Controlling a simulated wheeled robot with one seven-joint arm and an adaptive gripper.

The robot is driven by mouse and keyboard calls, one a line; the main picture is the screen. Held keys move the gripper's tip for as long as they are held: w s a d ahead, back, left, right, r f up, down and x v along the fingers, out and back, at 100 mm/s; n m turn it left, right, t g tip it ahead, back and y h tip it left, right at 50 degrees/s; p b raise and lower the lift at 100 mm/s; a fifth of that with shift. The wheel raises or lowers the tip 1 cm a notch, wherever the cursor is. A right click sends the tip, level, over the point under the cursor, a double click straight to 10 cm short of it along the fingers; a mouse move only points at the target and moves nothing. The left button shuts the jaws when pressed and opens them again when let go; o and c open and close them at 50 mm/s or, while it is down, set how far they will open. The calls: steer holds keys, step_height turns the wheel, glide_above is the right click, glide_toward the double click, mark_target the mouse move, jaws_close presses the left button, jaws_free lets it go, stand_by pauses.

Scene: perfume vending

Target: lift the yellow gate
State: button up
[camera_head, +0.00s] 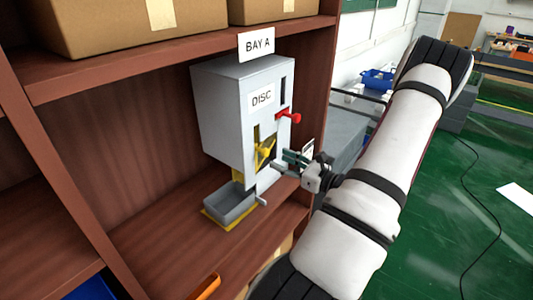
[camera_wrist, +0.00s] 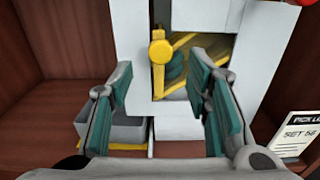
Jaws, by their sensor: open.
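The yellow gate (camera_head: 264,152) is on the front of a grey dispenser box (camera_head: 222,110) labelled DISC. In the wrist view the gate (camera_wrist: 160,60) shows as an upright yellow bar with a round knob, beside a window crossed by yellow diagonal strips. A dark green round thing (camera_wrist: 175,68) shows behind the strips. My gripper (camera_head: 284,160) is in front of the gate, coming from the right. In the wrist view my gripper (camera_wrist: 160,88) is open, its two green-padded fingers apart, with the gate between and beyond them. I see no contact with the gate.
A grey tray (camera_head: 230,206) sits on a yellow base below the dispenser. A red handle (camera_head: 288,115) sticks out at its upper right. A small sign card (camera_wrist: 298,135) stands at the right. Shelf walls and cardboard boxes (camera_head: 140,22) surround the bay.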

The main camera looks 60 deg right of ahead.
mark_target(268, 154)
steer(key=w, duration=0.7)
steer(key=shift+d+p, duration=0.35)
steer(key=shift+d, duration=0.05)
steer(key=shift+c, duration=0.5)
jaws_close()
